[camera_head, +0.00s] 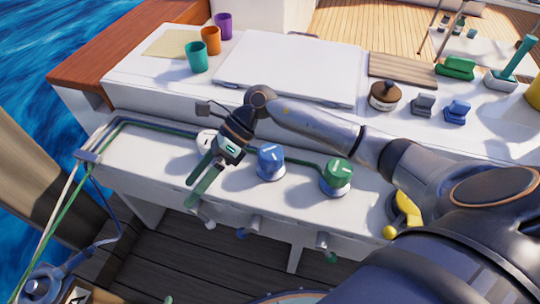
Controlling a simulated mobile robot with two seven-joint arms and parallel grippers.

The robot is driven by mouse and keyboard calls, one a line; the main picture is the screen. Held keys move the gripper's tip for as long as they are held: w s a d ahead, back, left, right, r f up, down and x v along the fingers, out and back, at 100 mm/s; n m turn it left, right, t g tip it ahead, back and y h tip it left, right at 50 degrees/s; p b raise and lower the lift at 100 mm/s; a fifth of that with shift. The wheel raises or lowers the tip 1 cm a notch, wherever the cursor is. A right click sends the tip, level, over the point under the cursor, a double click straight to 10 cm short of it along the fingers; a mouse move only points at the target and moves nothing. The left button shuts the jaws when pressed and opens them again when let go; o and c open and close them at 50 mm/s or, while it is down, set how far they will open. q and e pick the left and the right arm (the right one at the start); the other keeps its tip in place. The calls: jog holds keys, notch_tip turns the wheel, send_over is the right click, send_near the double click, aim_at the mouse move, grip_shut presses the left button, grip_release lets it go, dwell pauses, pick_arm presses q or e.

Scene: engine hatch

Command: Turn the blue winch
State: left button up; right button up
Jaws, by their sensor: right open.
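The blue winch (270,162) stands upright on the white bench ledge (145,168), near the middle of the view. My right gripper (198,183) is just left of the blue winch, with its green fingers pointing down and to the left. The fingers are apart and nothing shows between them. My right arm comes in from the right and passes above the ledge. A white winch (206,140) is partly hidden behind the gripper. My left gripper is not in view.
A green winch (337,176) stands right of the blue one, with a yellow handle (405,212) farther right. Ropes run along the ledge. Teal (196,57), orange (211,40) and purple (223,26) cups and a white hatch (290,66) are on the upper deck.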

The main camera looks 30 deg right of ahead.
jog(key=w+d+f+n+h+b, duration=0.1)
jog(key=w+d+h, duration=0.15)
jog(key=d, duration=0.35)
jog(key=w+d+f+n+h+b, duration=0.1)
jog(key=w+d+f+h, duration=0.1)
jog(key=d+h, duration=0.25)
notch_tip(320, 180, up, 3)
jog(key=t+h, duration=0.1)
jog(key=h, duration=0.3)
send_over(270, 152)
notch_tip(270, 152, down, 11)
jog(key=shift+f+b, duration=0.15)
jog(key=shift+b, duration=0.75)
jog(key=shift+f, duration=0.65)
jog(key=shift+c, duration=0.2)
jog(key=c, duration=1)
jog(key=shift+c, duration=0.2)
